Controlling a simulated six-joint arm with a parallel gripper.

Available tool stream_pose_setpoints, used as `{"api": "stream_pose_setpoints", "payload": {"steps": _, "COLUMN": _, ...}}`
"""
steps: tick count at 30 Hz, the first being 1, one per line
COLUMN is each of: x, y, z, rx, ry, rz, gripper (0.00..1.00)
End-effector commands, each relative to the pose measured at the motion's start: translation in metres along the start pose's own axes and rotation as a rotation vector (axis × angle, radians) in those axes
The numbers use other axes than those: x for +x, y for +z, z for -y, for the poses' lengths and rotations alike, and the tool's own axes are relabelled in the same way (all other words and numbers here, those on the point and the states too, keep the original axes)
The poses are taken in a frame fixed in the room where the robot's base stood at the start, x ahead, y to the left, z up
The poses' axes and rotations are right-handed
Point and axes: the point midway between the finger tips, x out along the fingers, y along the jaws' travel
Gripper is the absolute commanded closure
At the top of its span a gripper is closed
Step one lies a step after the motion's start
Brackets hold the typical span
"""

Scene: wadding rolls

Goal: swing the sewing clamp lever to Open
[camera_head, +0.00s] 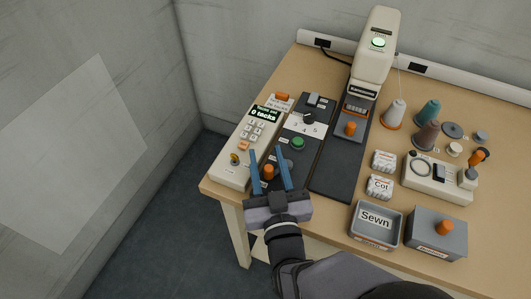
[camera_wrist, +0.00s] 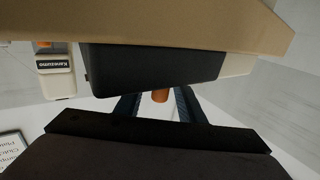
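An orange knob (camera_head: 269,171) stands at the front end of the dark control panel (camera_head: 285,155). My gripper (camera_head: 267,152) is open, its two blue fingers on either side of this knob. In the wrist view the orange knob (camera_wrist: 160,96) shows between the dark fingers (camera_wrist: 155,103), with the panel's dark edge behind. I cannot tell whether a finger touches it. A small label beside it is too small to read. Another orange knob (camera_head: 350,128) stands on the dark plate under the sewing machine (camera_head: 377,50). I cannot read which knob is marked as the clamp lever.
A green button (camera_head: 298,143) and a numbered dial (camera_head: 309,118) are farther back on the panel. A keypad box (camera_head: 252,145) reading 0 tacks stands close on the left. To the right are thread cones, wadding rolls, a "Sewn" tray (camera_head: 376,242) and a grey box (camera_head: 425,246).

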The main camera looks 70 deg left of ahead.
Motion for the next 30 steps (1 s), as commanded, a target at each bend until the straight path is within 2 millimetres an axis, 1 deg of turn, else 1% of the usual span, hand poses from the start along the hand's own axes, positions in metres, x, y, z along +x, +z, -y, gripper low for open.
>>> {"api": "stream_pose_setpoints", "payload": {"steps": 3, "x": 0.010, "y": -0.001, "z": 0.000, "rx": 0.000, "ry": 0.000, "rz": -0.001, "gripper": 0.64}}
{"api": "stream_pose_setpoints", "payload": {"steps": 6, "x": 0.014, "y": 0.000, "z": 0.000, "rx": 0.000, "ry": -0.001, "rz": 0.001, "gripper": 0.64}}
{"api": "stream_pose_setpoints", "payload": {"steps": 15, "x": 0.016, "y": 0.000, "z": 0.000, "rx": 0.000, "ry": -0.001, "rz": 0.000, "gripper": 0.64}}
{"api": "stream_pose_setpoints", "payload": {"steps": 17, "x": 0.015, "y": 0.000, "z": 0.000, "rx": 0.000, "ry": -0.001, "rz": 0.000, "gripper": 0.79}}
{"api": "stream_pose_setpoints", "payload": {"steps": 18, "x": 0.015, "y": 0.000, "z": 0.000, "rx": 0.000, "ry": -0.001, "rz": 0.000, "gripper": 0.88}}
{"api": "stream_pose_setpoints", "payload": {"steps": 19, "x": 0.015, "y": 0.000, "z": 0.000, "rx": 0.000, "ry": -0.001, "rz": 0.000, "gripper": 0.95}}
{"api": "stream_pose_setpoints", "payload": {"steps": 20, "x": 0.015, "y": 0.000, "z": 0.000, "rx": 0.000, "ry": -0.001, "rz": 0.000, "gripper": 1.00}}
{"api": "stream_pose_setpoints", "payload": {"steps": 26, "x": 0.015, "y": 0.000, "z": -0.001, "rx": -0.001, "ry": -0.009, "rz": -0.001, "gripper": 1.00}}
{"api": "stream_pose_setpoints", "payload": {"steps": 30, "x": 0.014, "y": 0.000, "z": -0.002, "rx": 0.001, "ry": -0.052, "rz": -0.005, "gripper": 1.00}}
